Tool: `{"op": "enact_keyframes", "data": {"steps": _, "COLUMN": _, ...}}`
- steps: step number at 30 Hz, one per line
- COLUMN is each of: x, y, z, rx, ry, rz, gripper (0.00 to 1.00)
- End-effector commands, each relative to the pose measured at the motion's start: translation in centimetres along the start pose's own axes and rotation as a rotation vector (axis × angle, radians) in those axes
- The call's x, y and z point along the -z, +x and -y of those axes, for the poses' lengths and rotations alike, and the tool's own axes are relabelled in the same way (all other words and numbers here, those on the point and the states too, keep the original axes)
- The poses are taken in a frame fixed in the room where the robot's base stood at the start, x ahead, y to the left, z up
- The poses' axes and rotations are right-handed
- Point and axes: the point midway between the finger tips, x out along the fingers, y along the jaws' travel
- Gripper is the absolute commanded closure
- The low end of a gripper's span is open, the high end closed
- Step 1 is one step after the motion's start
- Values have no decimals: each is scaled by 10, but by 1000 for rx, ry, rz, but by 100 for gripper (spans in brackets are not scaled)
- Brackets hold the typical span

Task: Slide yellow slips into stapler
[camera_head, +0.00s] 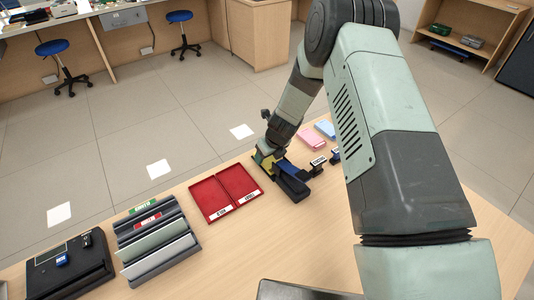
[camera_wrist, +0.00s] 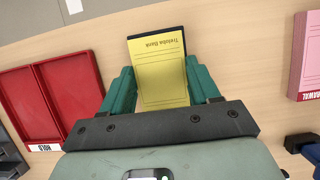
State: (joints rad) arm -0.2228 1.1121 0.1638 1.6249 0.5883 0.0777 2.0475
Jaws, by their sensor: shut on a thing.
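The yellow slips (camera_wrist: 158,68) are between the green fingers of my gripper (camera_wrist: 162,90) in the wrist view, printed face showing. A dark edge shows along their far and right sides. In the head view my gripper (camera_head: 266,160) is low over the counter, right of the red tray, with a bit of yellow (camera_head: 262,160) showing at it. The black and blue stapler (camera_head: 290,184) lies just in front of and right of my gripper.
A red two-part tray (camera_head: 225,191) lies to the left, its label reading HOLD in the wrist view. A slotted rack (camera_head: 157,245) and a black pad (camera_head: 68,270) are farther left. Pink slips (camera_head: 312,138), a blue pad (camera_head: 325,128) and stamps (camera_head: 318,165) are to the right.

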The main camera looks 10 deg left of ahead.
Motion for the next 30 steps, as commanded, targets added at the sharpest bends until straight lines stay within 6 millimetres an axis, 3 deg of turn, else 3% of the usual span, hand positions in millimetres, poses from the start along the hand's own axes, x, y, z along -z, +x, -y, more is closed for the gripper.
{"op": "enact_keyframes", "data": {"steps": 30, "x": 14, "y": -6, "z": 0, "rx": 0, "ry": 0, "rz": 0, "gripper": 71}}
